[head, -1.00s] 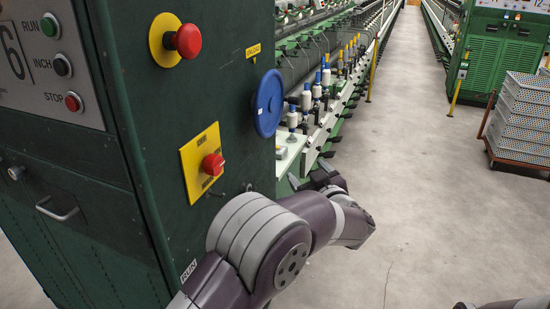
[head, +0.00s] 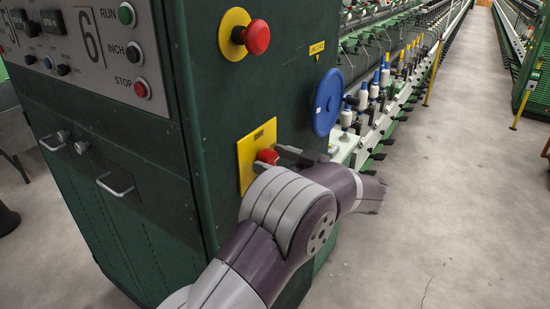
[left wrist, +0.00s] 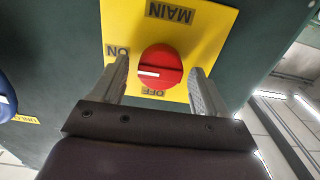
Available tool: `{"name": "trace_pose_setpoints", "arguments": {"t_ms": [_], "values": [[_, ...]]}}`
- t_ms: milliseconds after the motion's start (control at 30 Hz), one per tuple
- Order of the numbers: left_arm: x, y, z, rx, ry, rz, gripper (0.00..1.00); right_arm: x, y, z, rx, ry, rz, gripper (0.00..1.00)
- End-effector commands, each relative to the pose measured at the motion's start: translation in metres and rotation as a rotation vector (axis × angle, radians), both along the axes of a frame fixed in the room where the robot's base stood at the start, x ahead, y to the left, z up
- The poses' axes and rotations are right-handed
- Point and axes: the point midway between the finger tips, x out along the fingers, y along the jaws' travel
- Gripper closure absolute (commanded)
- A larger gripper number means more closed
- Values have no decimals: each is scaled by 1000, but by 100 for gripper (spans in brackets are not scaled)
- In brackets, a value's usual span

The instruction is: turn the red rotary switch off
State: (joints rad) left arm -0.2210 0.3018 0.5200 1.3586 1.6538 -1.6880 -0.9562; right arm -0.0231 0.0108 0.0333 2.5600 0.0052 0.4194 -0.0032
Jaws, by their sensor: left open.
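The red rotary switch (head: 267,156) sits on a yellow plate (head: 244,165) on the side of the green machine cabinet. In the left wrist view the red knob (left wrist: 164,60) has a white mark on its left side, towards the ON label (left wrist: 117,52). The OFF label (left wrist: 153,92) lies below the knob. My left gripper (head: 277,158) is open at the plate. In the left wrist view, one finger of the gripper (left wrist: 159,66) is on each side of the knob, with visible gaps. My forearm hides part of the plate in the head view.
A red mushroom button (head: 257,37) is above the plate. A blue disc (head: 328,102) sticks out to the right, with white bobbins (head: 347,116) beyond it. RUN, INCH and STOP buttons (head: 141,89) are on the front panel. The aisle floor (head: 440,180) is clear.

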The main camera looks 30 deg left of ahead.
Motion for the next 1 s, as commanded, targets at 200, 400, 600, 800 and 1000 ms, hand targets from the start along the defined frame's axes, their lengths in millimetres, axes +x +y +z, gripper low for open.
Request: {"name": "trace_pose_setpoints", "arguments": {"t_ms": [200, 400, 600, 800, 1000], "values": [[0, 4, 0, 0, 0, -1, 25, 0, 0, 0, 0, 0, 0, 100], [0, 4, 0, 0, 0, -1, 64, 0, 0, 0, 0, 0, 0, 100], [0, 3, -1, 0, -2, -1, 80, 0, 0, 0, 0, 0, 0, 100], [0, 3, -2, -3, -40, 0, 80, 0, 0, -6, 0, 0, 0, 100], [0, 3, -5, -12, -152, -1, 80, 0, 0, -19, 0, 0, 0, 100]]}}
